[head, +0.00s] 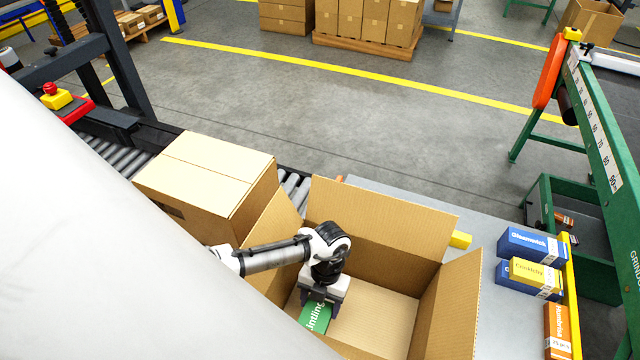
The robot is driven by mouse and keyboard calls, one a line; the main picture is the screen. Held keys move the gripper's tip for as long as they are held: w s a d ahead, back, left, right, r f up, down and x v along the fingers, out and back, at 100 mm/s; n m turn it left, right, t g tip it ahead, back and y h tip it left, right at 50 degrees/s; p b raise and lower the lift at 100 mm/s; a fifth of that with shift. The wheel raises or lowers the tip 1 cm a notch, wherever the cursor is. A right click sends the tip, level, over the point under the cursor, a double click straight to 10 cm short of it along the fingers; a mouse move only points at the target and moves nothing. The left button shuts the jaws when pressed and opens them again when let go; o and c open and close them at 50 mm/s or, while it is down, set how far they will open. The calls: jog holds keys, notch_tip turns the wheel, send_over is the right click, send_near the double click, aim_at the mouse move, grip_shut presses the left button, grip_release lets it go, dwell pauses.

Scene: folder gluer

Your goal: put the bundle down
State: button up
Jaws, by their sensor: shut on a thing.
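My gripper (318,298) reaches down into an open cardboard box (380,222), near the box's left side. It is shut on a green bundle (315,317) with white lettering, partly readable as "untling". The bundle is at or close above the box floor (375,318); I cannot tell whether it touches. The gripper and wrist hide the bundle's upper part. The bare box floor shows to the right of the bundle.
A closed carton (205,175) stands left of the open box on a roller conveyor (115,152). Blue and yellow bundles (530,255) and an orange bundle (557,330) lie on the grey table (482,285) at right. The box flaps stand up around my arm.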

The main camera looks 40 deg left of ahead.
jog(key=shift+f+b, duration=0.35)
jog(key=shift+f, duration=0.25)
jog(key=o, duration=1.1)
jog(key=shift+c, duration=0.2)
jog(key=shift+r+p, duration=0.4)
jog(key=shift+r, duration=0.2)
jog(key=d+b+v, duration=0.1)
jog(key=b+v, duration=0.1)
jog(key=v, duration=1)
jog(key=shift+a, duration=0.45)
